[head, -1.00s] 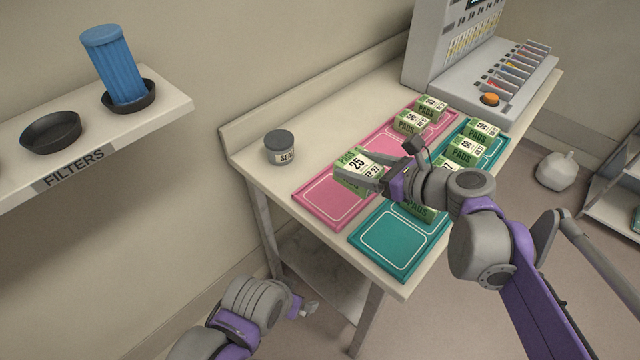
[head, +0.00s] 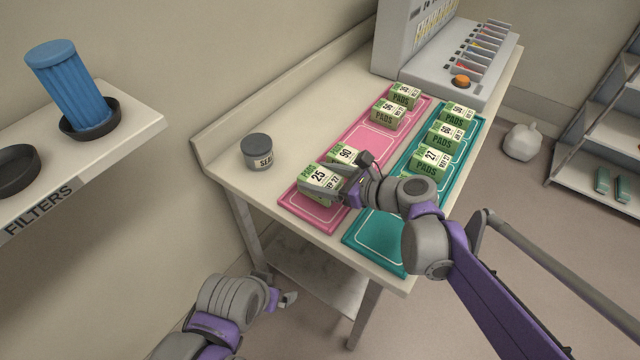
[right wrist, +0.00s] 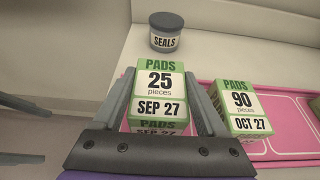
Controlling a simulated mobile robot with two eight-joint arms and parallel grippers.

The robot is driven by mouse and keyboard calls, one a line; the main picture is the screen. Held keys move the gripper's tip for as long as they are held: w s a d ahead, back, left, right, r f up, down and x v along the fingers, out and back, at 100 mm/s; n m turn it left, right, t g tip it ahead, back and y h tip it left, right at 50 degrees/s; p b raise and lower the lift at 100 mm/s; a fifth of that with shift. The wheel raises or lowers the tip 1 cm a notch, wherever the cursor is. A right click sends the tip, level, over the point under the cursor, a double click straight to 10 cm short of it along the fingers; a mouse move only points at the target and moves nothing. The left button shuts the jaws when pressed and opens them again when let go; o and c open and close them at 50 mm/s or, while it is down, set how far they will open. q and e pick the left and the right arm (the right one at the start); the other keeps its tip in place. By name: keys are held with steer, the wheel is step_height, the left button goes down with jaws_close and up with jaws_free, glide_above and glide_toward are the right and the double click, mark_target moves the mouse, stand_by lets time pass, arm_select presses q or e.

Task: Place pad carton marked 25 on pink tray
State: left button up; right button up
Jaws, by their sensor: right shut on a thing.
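The pad carton marked 25 (head: 319,181) is a green and white box labelled SEP 27. My right gripper (head: 322,186) is shut on it, with one finger on each side, as the right wrist view shows the carton (right wrist: 159,92) between them. The carton is over the near end of the pink tray (head: 296,200); I cannot tell whether it touches the tray. A carton marked 90 (head: 345,157) stands on the pink tray just beyond it, and in the right wrist view it is to the right (right wrist: 241,108). My left gripper (head: 283,299) is low beside the table, its jaw opening unclear.
More pad cartons (head: 390,112) stand at the pink tray's far end. The teal tray (head: 378,243) alongside holds several cartons, including one marked 27 (head: 430,160). A seals jar (head: 257,152) stands left of the pink tray. A grey machine (head: 440,70) fills the table's far end.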

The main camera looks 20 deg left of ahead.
steer(key=shift+f, duration=1.1)
steer(key=shift+f, duration=0.1)
steer(key=o, duration=1.5)
steer(key=shift+d+r, duration=0.25)
steer(key=shift+d, duration=0.05)
steer(key=v, duration=1.1)
steer(key=shift+s+d, duration=0.2)
